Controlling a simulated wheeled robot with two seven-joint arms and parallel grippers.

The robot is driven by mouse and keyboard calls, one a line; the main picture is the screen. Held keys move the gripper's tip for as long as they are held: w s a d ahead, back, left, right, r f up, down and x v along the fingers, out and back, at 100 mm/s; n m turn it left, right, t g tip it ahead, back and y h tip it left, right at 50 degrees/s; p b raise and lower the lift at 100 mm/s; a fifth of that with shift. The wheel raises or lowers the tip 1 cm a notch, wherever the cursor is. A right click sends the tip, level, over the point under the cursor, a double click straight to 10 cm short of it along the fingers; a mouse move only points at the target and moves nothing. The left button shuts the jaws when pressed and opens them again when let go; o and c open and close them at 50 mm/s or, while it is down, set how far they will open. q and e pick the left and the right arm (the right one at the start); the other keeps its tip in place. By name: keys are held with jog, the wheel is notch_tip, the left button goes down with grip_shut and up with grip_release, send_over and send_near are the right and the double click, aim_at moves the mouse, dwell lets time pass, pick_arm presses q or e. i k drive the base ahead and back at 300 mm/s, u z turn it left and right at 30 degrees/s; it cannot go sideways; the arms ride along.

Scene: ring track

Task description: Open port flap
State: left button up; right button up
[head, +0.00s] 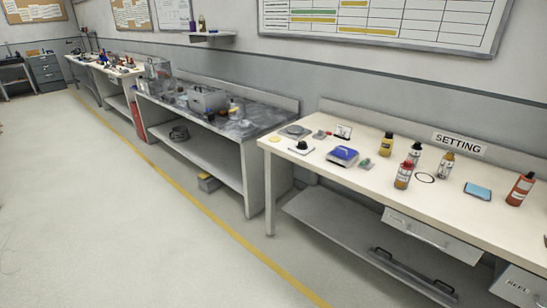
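I cannot make out a port flap in the head view. Neither of my grippers is in view.
Open floor (100,210) lies left of a yellow line (225,227).

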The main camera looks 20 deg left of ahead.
aim_at(344, 152)
jog(key=u, duration=0.6)
jog(key=k, duration=0.85)
jog(key=u, duration=0.6)
jog(key=i, duration=1.1)
jog(key=z, duration=0.6)
jog(key=i, duration=0.85)
jog(key=z, duration=1.5)
jog(key=i, duration=0.6)
jog(key=z, duration=0.55)
